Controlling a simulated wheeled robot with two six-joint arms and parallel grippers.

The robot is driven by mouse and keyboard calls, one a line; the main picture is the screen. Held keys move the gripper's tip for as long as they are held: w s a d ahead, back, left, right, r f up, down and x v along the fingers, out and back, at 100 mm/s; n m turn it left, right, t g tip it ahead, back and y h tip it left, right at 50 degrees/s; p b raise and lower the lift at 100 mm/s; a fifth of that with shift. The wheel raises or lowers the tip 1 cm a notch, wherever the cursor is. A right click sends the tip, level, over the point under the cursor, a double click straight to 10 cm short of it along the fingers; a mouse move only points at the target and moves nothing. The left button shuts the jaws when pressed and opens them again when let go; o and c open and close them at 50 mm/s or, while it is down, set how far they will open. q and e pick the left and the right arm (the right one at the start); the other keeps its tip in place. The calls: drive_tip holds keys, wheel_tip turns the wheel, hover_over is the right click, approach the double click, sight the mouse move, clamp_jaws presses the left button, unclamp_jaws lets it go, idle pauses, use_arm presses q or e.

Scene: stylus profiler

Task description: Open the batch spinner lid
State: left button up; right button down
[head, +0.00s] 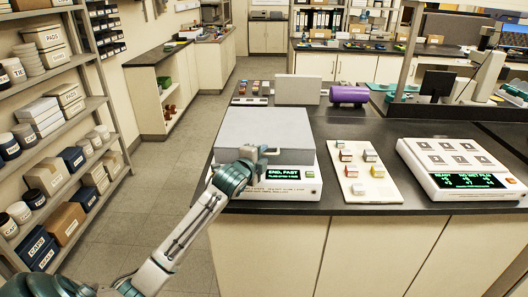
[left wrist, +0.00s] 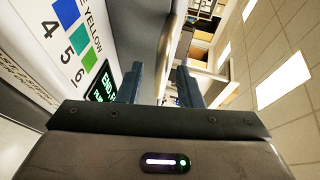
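The batch spinner (head: 290,190) is a white machine on the dark bench with a green display reading "END, FAST". Its large grey lid (head: 265,130) lies flat on top and looks closed. My left gripper (head: 266,155) is at the lid's front edge, above the display. In the left wrist view the two fingers (left wrist: 162,85) stand apart, with a grey edge of the machine passing behind the gap. I cannot tell whether either finger touches the lid. The display (left wrist: 103,90) and a coloured number chart (left wrist: 75,35) show at the left there. My right gripper is not in view.
A board with small coloured blocks (head: 362,175) lies right of the spinner. Beyond it is a white device with a green display (head: 465,180). Behind the lid stand a light grey panel (head: 298,90) and a purple cylinder (head: 349,95). Shelves (head: 60,110) line the left wall.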

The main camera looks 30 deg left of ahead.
use_arm(q)
drive_tip(key=shift+x, duration=0.75)
clamp_jaws()
